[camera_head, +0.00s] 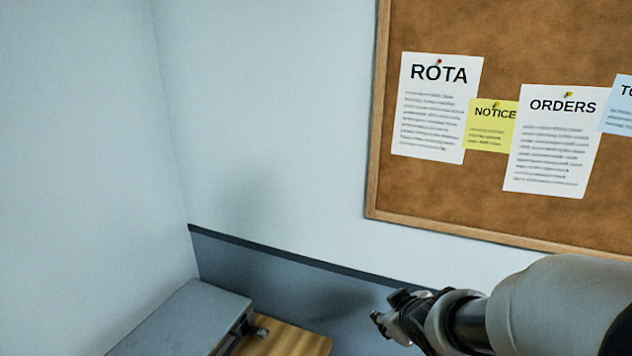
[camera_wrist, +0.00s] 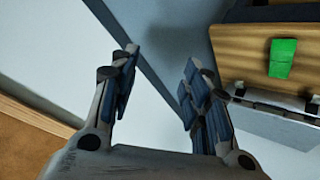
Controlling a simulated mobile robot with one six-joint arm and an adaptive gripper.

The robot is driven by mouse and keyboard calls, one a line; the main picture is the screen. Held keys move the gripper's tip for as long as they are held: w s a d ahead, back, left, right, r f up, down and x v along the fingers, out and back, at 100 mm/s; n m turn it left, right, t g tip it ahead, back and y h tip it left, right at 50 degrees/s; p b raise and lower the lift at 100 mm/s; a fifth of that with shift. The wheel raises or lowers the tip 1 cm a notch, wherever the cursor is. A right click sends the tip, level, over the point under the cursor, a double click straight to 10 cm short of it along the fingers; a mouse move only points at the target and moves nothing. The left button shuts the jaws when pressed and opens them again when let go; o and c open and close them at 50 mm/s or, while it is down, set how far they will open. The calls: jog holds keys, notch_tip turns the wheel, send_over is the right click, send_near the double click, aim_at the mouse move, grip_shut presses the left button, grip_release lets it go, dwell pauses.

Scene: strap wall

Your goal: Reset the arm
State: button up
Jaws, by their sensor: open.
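My gripper (camera_wrist: 160,85) is open and empty in the wrist view, its two fingers apart with bare wall and a dark band between them. In the head view my gripper (camera_head: 390,318) shows small at the end of my arm at the lower right, in front of the dark lower wall. It is to the right of the wooden surface and below the cork board. The head view does not show its fingers clearly.
A cork board (camera_head: 420,195) with several pinned papers hangs on the wall. A grey box-like unit (camera_head: 185,315) and a wooden surface (camera_head: 290,343) stand in the lower left corner. The wrist view shows a green block (camera_wrist: 282,58) on wood. The upper left walls are bare.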

jog(key=s+d+r+m+g+h, duration=0.1)
jog(key=s+d+r+m+h, duration=0.15)
jog(key=s+r, duration=0.4)
jog(key=s+a+m+g+y, duration=0.2)
jog(key=s+a+m+g, duration=0.1)
jog(key=s, duration=1.6)
jog(key=shift+s+a+m, duration=0.3)
jog(key=shift+a+m, duration=0.25)
jog(key=shift+a, duration=0.1)
jog(key=shift+r, duration=0.1)
